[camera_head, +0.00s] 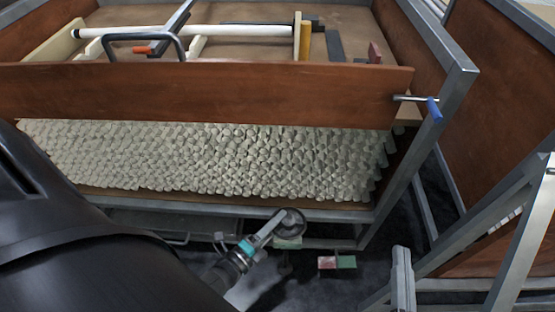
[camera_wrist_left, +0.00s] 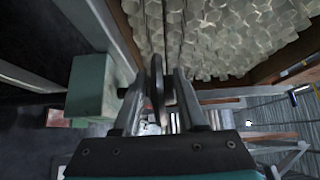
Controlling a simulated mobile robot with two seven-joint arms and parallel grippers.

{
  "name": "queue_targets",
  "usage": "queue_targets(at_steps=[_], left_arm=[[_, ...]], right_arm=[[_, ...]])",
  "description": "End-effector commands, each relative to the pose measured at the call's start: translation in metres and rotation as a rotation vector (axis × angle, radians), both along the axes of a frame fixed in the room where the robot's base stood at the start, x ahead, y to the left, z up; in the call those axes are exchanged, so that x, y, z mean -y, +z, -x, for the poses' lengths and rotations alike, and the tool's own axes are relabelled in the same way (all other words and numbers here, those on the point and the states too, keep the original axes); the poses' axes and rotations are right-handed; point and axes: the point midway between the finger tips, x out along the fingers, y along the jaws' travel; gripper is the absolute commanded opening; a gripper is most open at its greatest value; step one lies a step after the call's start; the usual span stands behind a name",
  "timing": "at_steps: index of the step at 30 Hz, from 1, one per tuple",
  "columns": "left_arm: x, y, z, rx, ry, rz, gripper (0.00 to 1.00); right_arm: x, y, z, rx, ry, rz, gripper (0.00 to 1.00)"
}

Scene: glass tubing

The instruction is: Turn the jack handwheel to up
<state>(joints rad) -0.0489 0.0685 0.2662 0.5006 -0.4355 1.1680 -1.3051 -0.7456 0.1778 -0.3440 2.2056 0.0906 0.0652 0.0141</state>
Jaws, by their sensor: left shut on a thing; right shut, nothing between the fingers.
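The jack handwheel (camera_head: 292,222) is a dark round wheel below the front edge of the rack of glass tubes. It also shows edge-on in the left wrist view (camera_wrist_left: 158,84). My left gripper (camera_head: 272,230) is shut on its rim, with one finger on each side of the wheel (camera_wrist_left: 160,88). The jack's green body (camera_wrist_left: 92,88) stands just left of the wheel in the wrist view. In the head view only a little green (camera_head: 288,243) shows under the wheel. My right gripper is not in view.
A bin packed with pale glass tubes (camera_head: 230,160) lies behind the wheel, under a brown board (camera_head: 200,95). A blue-handled lever (camera_head: 434,110) sticks out at right. A red and green block (camera_head: 337,262) is low, right of the wheel. Metal frame legs (camera_head: 520,235) stand at right.

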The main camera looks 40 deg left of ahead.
Motion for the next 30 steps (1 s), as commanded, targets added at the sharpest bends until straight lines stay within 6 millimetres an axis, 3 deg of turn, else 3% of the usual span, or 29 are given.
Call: queue_targets(at_steps=[22,23,30], left_arm=[[0.0029,0.0013,0.0030,0.005,0.140,0.001,0.00],[0.0029,0.0013,0.0030,0.005,0.140,0.001,0.42],[0.0028,0.0008,0.0030,0.003,0.139,0.000,0.69]], right_arm=[[0.0005,0.0003,-0.0010,-0.015,0.002,0.010,0.00],[0.0005,0.0005,-0.0010,-0.014,0.002,0.010,0.00],[0.0008,0.0007,-0.0014,-0.013,0.002,0.010,0.00]])
